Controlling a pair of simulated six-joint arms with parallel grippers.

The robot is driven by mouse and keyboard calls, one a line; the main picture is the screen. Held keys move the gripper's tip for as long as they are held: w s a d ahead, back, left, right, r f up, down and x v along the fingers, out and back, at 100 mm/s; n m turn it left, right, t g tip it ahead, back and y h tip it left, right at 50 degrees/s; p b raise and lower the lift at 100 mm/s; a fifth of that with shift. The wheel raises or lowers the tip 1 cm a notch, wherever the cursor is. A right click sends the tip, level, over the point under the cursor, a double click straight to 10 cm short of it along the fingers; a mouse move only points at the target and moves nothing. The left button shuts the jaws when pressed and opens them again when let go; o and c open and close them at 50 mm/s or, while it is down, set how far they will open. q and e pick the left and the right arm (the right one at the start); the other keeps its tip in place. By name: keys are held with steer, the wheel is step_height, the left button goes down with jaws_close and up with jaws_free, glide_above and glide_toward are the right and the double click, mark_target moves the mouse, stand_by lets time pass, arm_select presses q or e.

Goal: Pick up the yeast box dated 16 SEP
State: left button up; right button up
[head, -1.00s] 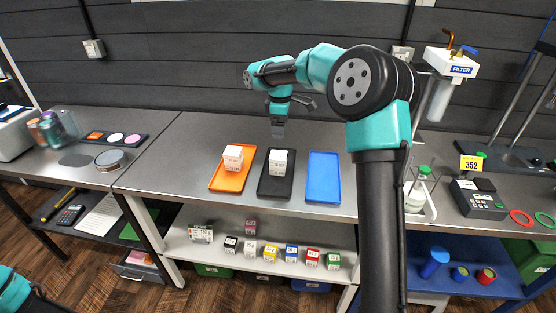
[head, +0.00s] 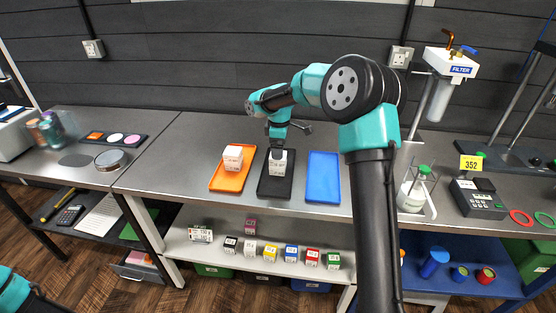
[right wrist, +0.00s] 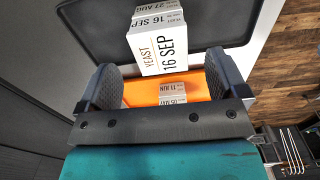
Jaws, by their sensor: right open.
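The white yeast box dated 16 SEP (right wrist: 165,52) is plainly labelled in the right wrist view, on top of a box dated 27 AUG (right wrist: 153,8). In the head view this stack (head: 277,168) stands on the black tray (head: 274,189). My right gripper (head: 277,152) is right over the stack. In the right wrist view its two fingers (right wrist: 162,72) are apart, with the 16 SEP box just beyond and between the tips. I cannot tell if they touch it. My left gripper is out of view.
On the orange tray (head: 230,180) is another white stack (head: 233,157), labelled 11 JUN and 05 MAY in the right wrist view. The blue tray (head: 323,178) is empty. Several small coloured boxes (head: 270,253) stand on the shelf below.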

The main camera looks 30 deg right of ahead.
steer(key=shift+w+a+f, duration=0.1)
steer(key=shift+f, duration=1.05)
steer(key=shift+a+f, duration=0.1)
steer(key=shift+f, duration=1)
steer(key=shift+c, duration=0.4)
steer(key=c, duration=0.9)
steer(key=shift+r, duration=0.1)
steer(key=shift+c, duration=0.2)
steer(key=shift+r, duration=1.3)
steer(key=s+a+r, duration=0.2)
steer(key=s+a, duration=0.6)
steer(key=s, duration=0.5)
steer(key=shift+s+a, duration=0.2)
steer(key=shift+s, duration=0.15)
steer(key=shift+r, duration=0.1)
